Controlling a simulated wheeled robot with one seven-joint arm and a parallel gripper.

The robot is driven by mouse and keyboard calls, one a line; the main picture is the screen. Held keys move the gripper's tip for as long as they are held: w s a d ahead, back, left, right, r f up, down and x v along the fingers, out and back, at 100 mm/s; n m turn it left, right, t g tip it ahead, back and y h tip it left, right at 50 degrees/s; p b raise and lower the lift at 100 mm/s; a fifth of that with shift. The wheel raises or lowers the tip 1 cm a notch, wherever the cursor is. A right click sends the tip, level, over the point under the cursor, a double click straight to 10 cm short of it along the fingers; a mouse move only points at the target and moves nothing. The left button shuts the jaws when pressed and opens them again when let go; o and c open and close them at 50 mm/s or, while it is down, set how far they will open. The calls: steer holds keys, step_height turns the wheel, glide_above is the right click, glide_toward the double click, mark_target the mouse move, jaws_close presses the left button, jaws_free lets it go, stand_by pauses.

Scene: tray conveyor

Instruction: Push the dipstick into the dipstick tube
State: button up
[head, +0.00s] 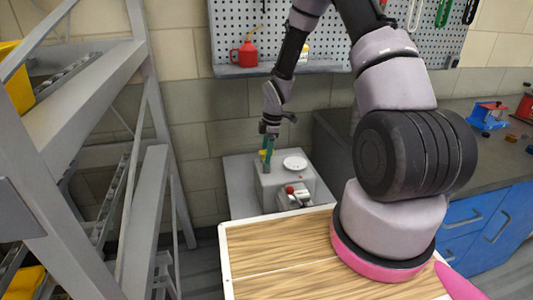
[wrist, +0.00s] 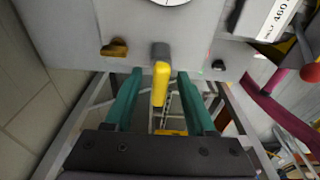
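The dipstick's yellow handle (wrist: 161,84) shows in the wrist view, at the end of a short grey dipstick tube (wrist: 160,52) on a grey machine housing (wrist: 225,30). How far the dipstick is in the tube, I cannot tell. My gripper (wrist: 160,73) is open, with one teal finger on each side of the handle and a visible gap to both. In the head view my gripper (head: 267,154) is at the left of the grey housing (head: 272,190), with a bit of yellow (head: 262,155) beside the fingers.
The housing carries a white round disc (head: 294,163), a red knob (head: 290,189), a brass fitting (wrist: 115,48) and a black knob (wrist: 218,65). A wooden-topped surface (head: 285,255) is in front. A grey rack (head: 150,200) stands left; a workbench (head: 470,150) is right.

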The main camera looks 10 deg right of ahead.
steer(key=r, duration=0.3)
steer(key=d+r, duration=0.1)
steer(key=r, duration=0.6)
steer(key=shift+d+r, duration=0.3)
steer(key=shift+r, duration=0.05)
